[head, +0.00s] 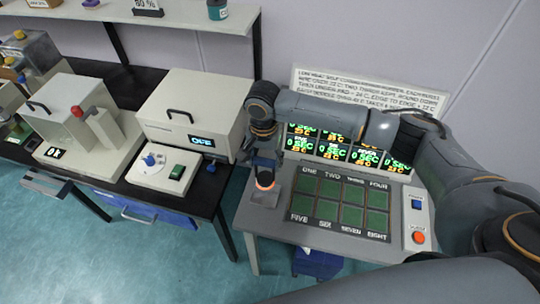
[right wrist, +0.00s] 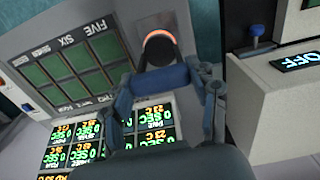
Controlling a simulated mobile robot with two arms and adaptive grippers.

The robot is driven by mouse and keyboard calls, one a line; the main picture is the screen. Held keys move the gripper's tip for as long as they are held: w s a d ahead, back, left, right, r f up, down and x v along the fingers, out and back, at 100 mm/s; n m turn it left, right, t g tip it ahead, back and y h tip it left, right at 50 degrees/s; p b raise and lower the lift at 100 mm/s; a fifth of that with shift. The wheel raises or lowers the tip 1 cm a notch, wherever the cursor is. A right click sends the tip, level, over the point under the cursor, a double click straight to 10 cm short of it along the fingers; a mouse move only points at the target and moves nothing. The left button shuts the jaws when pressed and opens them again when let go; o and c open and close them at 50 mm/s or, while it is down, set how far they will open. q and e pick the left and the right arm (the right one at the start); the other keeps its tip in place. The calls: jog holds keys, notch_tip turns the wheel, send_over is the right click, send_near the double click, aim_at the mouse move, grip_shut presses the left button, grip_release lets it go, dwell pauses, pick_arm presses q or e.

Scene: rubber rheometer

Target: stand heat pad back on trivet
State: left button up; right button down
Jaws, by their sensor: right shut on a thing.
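My right gripper (head: 265,165) points down over the left end of the grey bench with the green squares. In the right wrist view the heat pad (right wrist: 159,48) shows beyond the fingers of my right gripper (right wrist: 168,77). A grey support, perhaps the trivet (head: 262,195), shows just below the pad in the head view. I cannot tell whether the pad touches it. My left gripper is not in view.
The grey bench has a green panel (head: 340,204) with numbered squares, lit timer displays (head: 301,144) behind it, and blue and orange buttons (head: 418,237) at right. A white instrument (head: 190,110) stands on the dark table to the left, across a gap.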

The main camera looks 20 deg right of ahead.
aim_at(265, 177)
jog(key=shift+w+a, duration=0.1)
jog(key=shift+w, duration=0.05)
jog(key=shift+s+r, duration=0.15)
jog(key=shift+s, duration=0.05)
jog(key=shift+w+r+p, duration=0.1)
jog(key=shift+p, duration=0.75)
notch_tip(265, 177, down, 2)
jog(key=shift+b, duration=0.55)
jog(key=shift+f+b, duration=0.5)
jog(key=shift+f, duration=1.15)
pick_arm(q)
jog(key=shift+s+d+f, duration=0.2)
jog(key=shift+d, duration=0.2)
pick_arm(e)
jog(key=shift+f, duration=0.3)
pick_arm(q)
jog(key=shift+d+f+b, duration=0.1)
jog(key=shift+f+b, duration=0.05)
jog(key=shift+b, duration=0.15)
pick_arm(e)
jog(key=shift+f, duration=0.7)
